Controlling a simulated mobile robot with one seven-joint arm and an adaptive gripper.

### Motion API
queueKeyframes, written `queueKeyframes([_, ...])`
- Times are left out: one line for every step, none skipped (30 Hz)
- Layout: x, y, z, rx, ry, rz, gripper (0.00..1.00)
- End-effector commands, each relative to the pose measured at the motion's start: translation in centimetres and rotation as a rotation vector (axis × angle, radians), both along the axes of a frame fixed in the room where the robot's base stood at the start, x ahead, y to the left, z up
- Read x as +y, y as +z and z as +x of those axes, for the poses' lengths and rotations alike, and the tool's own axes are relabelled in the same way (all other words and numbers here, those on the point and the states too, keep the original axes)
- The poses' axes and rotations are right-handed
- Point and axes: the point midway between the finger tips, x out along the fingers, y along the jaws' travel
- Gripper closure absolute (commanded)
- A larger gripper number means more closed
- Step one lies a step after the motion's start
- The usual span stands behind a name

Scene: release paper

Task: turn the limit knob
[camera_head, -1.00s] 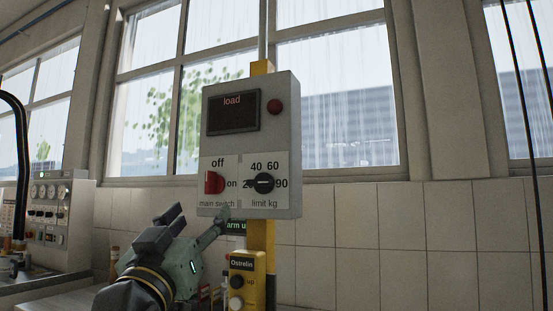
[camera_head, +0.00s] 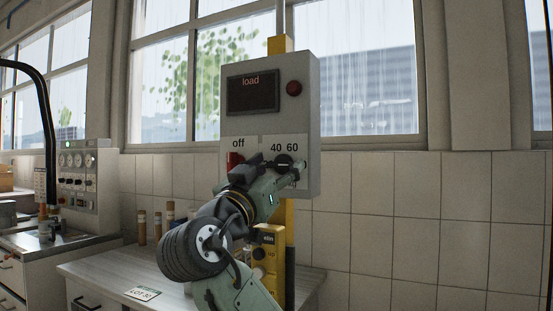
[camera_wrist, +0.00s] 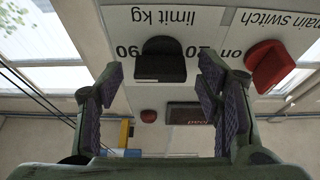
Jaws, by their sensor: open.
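The limit knob (camera_head: 284,160) is a black round knob at the lower right of the grey control box (camera_head: 308,120). My gripper (camera_head: 271,167) is in front of the box's lower part and hides most of the knob's scale. In the wrist view my gripper (camera_wrist: 161,72) is open and empty, its purple-padded fingers on either side of the knob in the picture. I see no contact; the remaining gap is hard to judge.
The red main switch (camera_head: 235,159) is close left of the limit knob. A dark load display (camera_head: 252,92) and a red lamp (camera_head: 294,88) are above. A yellow post (camera_head: 291,215) carries the box.

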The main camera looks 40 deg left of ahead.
Motion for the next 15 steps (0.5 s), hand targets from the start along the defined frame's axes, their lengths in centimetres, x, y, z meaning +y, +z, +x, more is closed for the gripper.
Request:
queueKeyframes([0.05, 0.15, 0.27, 0.000, 0.000, -0.001, 0.40])
queueKeyframes([0.07, 0.16, 0.35, 0.000, 0.000, 0.000, 0.40])
queueKeyframes([0.10, 0.16, 0.41, 0.000, 0.000, 0.000, 0.40])
queueKeyframes([0.11, 0.15, 0.43, 0.000, 0.000, 0.000, 0.40])
queueKeyframes([0.11, 0.14, 0.43, -0.001, 0.001, 0.001, 0.40])
queueKeyframes([0.12, 0.12, 0.43, -0.001, 0.001, 0.001, 0.40])
queueKeyframes([0.12, 0.12, 0.42, -0.001, 0.001, 0.001, 0.40])
queueKeyframes([0.12, 0.12, 0.42, -0.001, 0.001, 0.001, 0.40])
queueKeyframes([0.12, 0.11, 0.41, -0.001, 0.001, 0.001, 0.40])
queueKeyframes([0.12, 0.11, 0.41, 0.000, 0.001, 0.001, 0.40])
queueKeyframes([0.12, 0.11, 0.41, 0.000, 0.001, 0.001, 0.42])
queueKeyframes([0.12, 0.12, 0.40, 0.000, 0.001, 0.001, 0.45])
queueKeyframes([0.12, 0.12, 0.40, 0.000, 0.001, 0.001, 0.47])
queueKeyframes([0.12, 0.12, 0.40, 0.000, 0.001, 0.001, 0.49])
queueKeyframes([0.11, 0.11, 0.39, 0.000, 0.001, 0.001, 0.51])
